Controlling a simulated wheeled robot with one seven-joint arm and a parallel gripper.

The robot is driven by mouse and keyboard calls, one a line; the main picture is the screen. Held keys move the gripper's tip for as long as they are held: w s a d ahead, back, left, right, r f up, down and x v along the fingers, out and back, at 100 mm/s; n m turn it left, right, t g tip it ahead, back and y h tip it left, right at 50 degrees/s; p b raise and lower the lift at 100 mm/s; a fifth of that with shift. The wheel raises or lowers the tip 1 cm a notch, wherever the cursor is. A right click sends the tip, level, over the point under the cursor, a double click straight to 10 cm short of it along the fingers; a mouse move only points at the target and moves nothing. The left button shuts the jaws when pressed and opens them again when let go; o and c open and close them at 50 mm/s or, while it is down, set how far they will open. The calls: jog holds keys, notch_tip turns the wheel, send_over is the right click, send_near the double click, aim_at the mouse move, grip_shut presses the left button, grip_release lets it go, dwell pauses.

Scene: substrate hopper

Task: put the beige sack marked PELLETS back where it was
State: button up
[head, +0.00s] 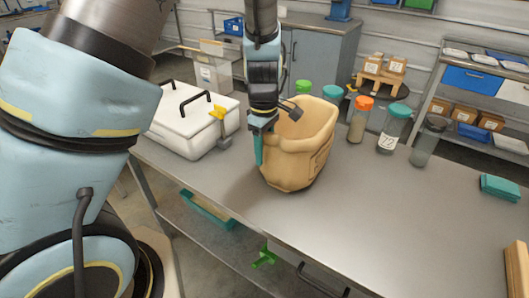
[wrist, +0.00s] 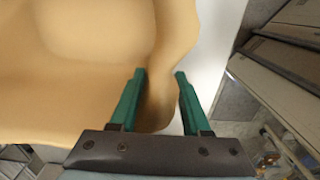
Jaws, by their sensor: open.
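The beige sack (head: 300,152) stands upright on the grey metal table in the head view, its mouth open at the top. Dark marking shows on its right side, too small to read. My gripper (head: 262,150) is at the sack's left side, pointing down. In the wrist view the green fingers of my gripper (wrist: 161,75) are apart, with an edge of the beige sack (wrist: 90,60) reaching in between them near the left finger. Whether a finger touches the sack cannot be told.
A white lidded box (head: 190,125) stands left of the sack. Behind it are jars with green, teal and orange lids, such as the orange-lidded jar (head: 359,118). A teal item (head: 500,187) lies at the right.

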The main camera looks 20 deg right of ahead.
notch_tip(320, 180, up, 12)
jog(key=shift+w+f+b, duration=0.1)
jog(key=shift+f+b, duration=0.05)
jog(key=shift+b, duration=0.4)
jog(key=w+a+f+m+t, duration=0.1)
jog(key=a+m, duration=0.6)
jog(key=a, duration=2.1)
jog(key=shift+w+a+f+t, duration=0.25)
jog(key=shift+a+f+t, duration=0.05)
jog(key=shift+a+f, duration=0.1)
jog(key=shift+o, duration=0.4)
jog(key=shift+s+a+m, duration=0.25)
jog(key=shift+a+m, duration=0.15)
jog(key=shift+a, duration=0.1)
jog(key=shift+d, duration=0.1)
